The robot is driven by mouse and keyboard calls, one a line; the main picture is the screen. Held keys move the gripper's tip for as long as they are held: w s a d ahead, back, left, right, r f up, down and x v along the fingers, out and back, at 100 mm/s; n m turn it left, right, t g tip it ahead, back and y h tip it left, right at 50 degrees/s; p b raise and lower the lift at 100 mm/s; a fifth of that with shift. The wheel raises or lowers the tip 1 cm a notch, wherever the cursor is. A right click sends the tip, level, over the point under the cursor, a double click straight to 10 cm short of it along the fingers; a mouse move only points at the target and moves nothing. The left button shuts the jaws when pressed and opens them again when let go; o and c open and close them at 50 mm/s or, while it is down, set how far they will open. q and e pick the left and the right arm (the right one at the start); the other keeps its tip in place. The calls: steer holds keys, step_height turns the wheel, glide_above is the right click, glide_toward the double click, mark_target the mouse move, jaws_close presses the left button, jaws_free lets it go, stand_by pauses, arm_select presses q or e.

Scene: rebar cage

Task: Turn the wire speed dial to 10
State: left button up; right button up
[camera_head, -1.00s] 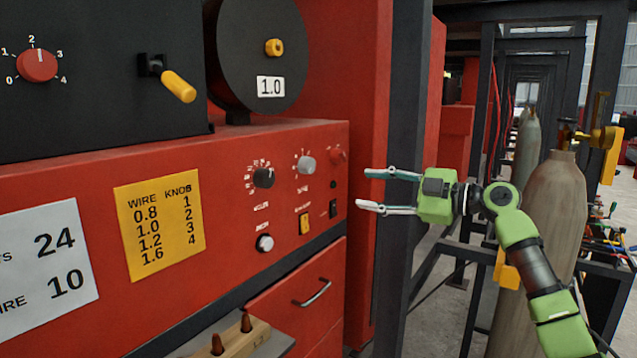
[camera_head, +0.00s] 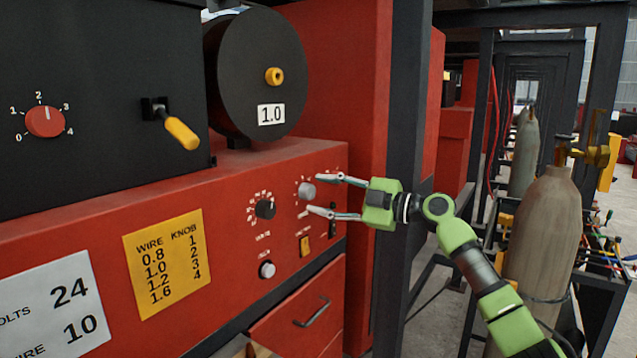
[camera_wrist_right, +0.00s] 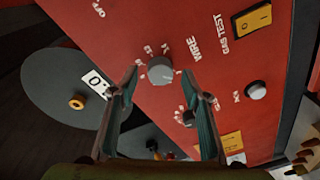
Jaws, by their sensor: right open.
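The grey wire speed dial (camera_head: 307,191) sits on the red sloped panel, with white marks around it. In the right wrist view the dial (camera_wrist_right: 160,70) lies just ahead of and between the fingertips, beside the printed word WIRE. My right gripper (camera_head: 320,195) is open, with one finger above and one below the dial's level, at its right side. The right wrist view shows the open gripper (camera_wrist_right: 165,95) with nothing held. The dial's exact setting is too small to read. A white sign (camera_head: 50,310) shows 24 volts and wire 10. My left gripper is not in view.
A black dial (camera_head: 265,209) is left of the grey one. Below are a silver knob (camera_head: 267,270) and a yellow switch (camera_head: 305,245). A yellow chart (camera_head: 165,262) is on the panel. A dark post (camera_head: 408,130) and a gas cylinder (camera_head: 545,240) stand to the right.

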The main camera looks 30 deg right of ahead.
steer(key=shift+w+a, duration=0.35)
steer(key=shift+w, duration=0.25)
steer(key=c, duration=1.1)
